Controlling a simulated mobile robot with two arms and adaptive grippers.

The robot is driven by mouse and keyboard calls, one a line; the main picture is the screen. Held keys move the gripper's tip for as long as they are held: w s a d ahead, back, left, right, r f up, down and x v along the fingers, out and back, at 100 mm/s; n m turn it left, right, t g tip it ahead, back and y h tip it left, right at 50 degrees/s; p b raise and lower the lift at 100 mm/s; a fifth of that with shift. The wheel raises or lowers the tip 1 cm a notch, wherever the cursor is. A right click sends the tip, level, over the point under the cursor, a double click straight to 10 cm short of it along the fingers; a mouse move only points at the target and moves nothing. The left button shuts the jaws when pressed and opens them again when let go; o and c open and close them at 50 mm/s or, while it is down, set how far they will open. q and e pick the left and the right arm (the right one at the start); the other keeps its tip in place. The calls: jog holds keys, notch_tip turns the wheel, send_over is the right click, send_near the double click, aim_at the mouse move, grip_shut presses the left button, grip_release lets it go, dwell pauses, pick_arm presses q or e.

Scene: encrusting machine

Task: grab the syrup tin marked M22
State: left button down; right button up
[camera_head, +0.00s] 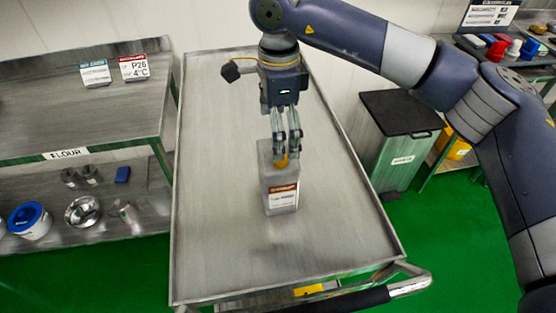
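A grey, box-shaped tin (281,182) with a yellow cap stands upright on the bare metal cart top (215,220). A white and brown label is on its front, but its print is too small to read, so I cannot tell whether it says M22. My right gripper (287,157) points straight down over the tin's top, with its fingertips at the yellow cap. The fingers partly hide the cap. I cannot tell whether they are closed on it or only beside it. My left gripper is out of view.
The cart has a raised rim and a front push handle (410,285); the rest of its top is clear. A shelf marked FLOUR (66,154) with bowls and tins stands left. My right arm spans the upper right.

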jog(key=shift+s+f+p, duration=0.15)
jog(key=shift+f, duration=0.5)
jog(key=shift+s+f+p, duration=0.15)
jog(key=shift+f, duration=0.45)
jog(key=shift+s+f, duration=0.25)
jog(key=shift+f, duration=0.95)
jog(key=shift+f+p, duration=0.4)
jog(key=shift+p, duration=0.1)
notch_tip(320, 180, down, 4)
jog(key=shift+f+p, duration=0.25)
jog(key=shift+p, duration=0.55)
jog(key=shift+a, duration=0.1)
jog(key=c, duration=1.8)
jog(key=shift+r, duration=0.15)
jog(key=shift+c, duration=0.6)
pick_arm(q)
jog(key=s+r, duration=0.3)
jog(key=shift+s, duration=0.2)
